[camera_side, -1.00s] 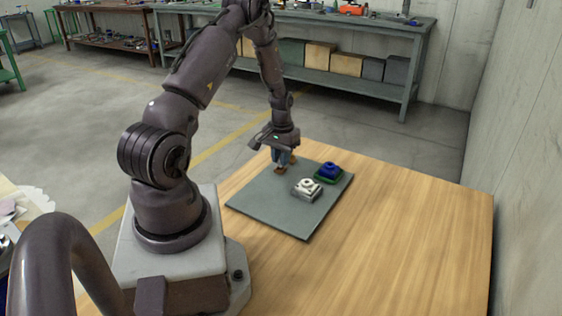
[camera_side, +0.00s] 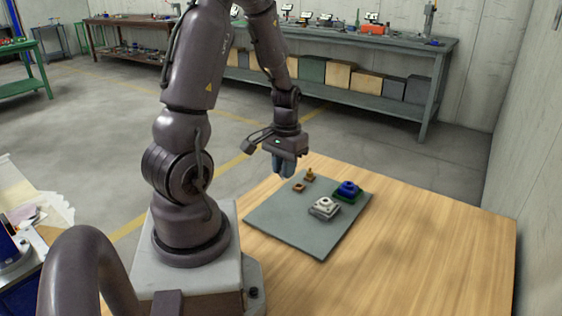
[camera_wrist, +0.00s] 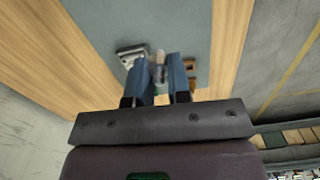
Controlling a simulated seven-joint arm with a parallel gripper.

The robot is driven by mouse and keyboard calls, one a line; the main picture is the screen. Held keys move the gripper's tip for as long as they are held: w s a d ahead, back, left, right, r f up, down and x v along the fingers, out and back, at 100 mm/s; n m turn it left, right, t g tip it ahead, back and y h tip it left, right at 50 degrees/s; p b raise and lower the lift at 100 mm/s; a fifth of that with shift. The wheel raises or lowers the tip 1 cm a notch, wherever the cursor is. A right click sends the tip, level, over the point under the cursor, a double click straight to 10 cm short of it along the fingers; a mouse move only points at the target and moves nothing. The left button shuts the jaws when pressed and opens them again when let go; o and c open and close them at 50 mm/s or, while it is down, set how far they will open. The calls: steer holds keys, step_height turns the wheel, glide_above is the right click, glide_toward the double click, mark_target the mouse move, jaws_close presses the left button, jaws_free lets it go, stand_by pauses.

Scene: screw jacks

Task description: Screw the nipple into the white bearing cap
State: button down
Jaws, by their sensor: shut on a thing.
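The white bearing cap (camera_side: 323,205) sits on a grey base on the dark mat. In the wrist view the cap (camera_wrist: 128,53) is partly hidden by the left finger. My gripper (camera_side: 283,174) points down, raised above the mat's far left edge and apart from the cap. In the wrist view my gripper (camera_wrist: 159,62) is shut on a small pale grey piece, which looks like the nipple (camera_wrist: 160,54); its end shows between the fingertips. In the side view the fingers hide this piece.
A blue part on a green base (camera_side: 347,189) stands behind the cap. A small brown block (camera_side: 299,187) and a brass-coloured piece (camera_side: 309,175) stand near the mat's far edge. The near part of the mat (camera_side: 300,236) and the wooden table (camera_side: 430,250) are clear.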

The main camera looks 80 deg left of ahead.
steer(key=w+f, duration=0.1)
steer(key=w, duration=1)
steer(key=shift+w+a+f+n, duration=0.15)
steer(key=shift+a+f+n, duration=0.1)
steer(key=shift+a+n, duration=0.15)
steer(key=shift+f, duration=2.5)
steer(key=shift+f, duration=1.1)
